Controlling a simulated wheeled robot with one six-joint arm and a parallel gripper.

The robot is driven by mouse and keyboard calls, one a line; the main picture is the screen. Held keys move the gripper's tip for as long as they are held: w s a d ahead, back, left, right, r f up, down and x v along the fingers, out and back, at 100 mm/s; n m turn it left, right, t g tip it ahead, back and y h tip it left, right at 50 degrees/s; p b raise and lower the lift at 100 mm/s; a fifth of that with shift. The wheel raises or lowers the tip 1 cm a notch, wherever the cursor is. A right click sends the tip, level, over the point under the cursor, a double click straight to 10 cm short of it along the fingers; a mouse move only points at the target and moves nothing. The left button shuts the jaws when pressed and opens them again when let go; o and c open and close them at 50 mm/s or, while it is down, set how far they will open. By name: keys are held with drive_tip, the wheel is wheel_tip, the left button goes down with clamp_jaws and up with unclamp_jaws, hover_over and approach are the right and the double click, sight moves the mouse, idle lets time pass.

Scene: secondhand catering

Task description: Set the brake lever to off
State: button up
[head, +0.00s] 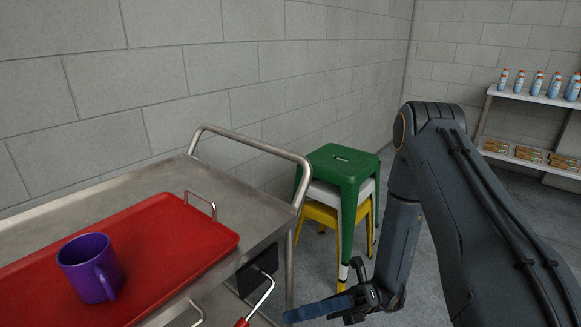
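The brake lever (262,297) is a thin bent metal rod with a red grip, low on the near right side of a steel cart (250,215). It comes from a dark plate (259,268) under the cart top. Its red end is cut off by the bottom edge of the picture, and no off marking is visible. My gripper (300,314) is at the bottom centre, a little right of the lever and seemingly apart from it. The fingers appear side-on as a dark blue bar, so their opening is unclear.
A red tray (200,240) with a purple mug (90,268) lies on the cart. Stacked green, white and yellow stools (340,165) stand behind my gripper. A shelf (520,97) with bottles and packets is at the far right. Block walls close off the back.

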drive_tip(key=s+d+r+n+h+p, duration=0.3)
drive_tip(key=s+d+r+n+h, duration=0.35)
drive_tip(key=n+h, duration=0.7)
drive_tip(key=w+d+r+n+t+h+p, duration=0.3)
drive_tip(key=d+r+n+t+h, duration=0.3)
drive_tip(key=d+n+t, duration=0.3)
drive_tip(key=shift+w+r+n+t+p, duration=0.3)
drive_tip(key=shift+w+r+n, duration=0.1)
drive_tip(key=shift+w+n, duration=0.3)
drive_tip(key=shift+w+d+r, duration=0.15)
drive_tip(key=shift+r, duration=0.05)
drive_tip(key=c, duration=0.3)
drive_tip(key=shift+w+n, duration=0.1)
drive_tip(key=shift+n, duration=0.15)
clamp_jaws()
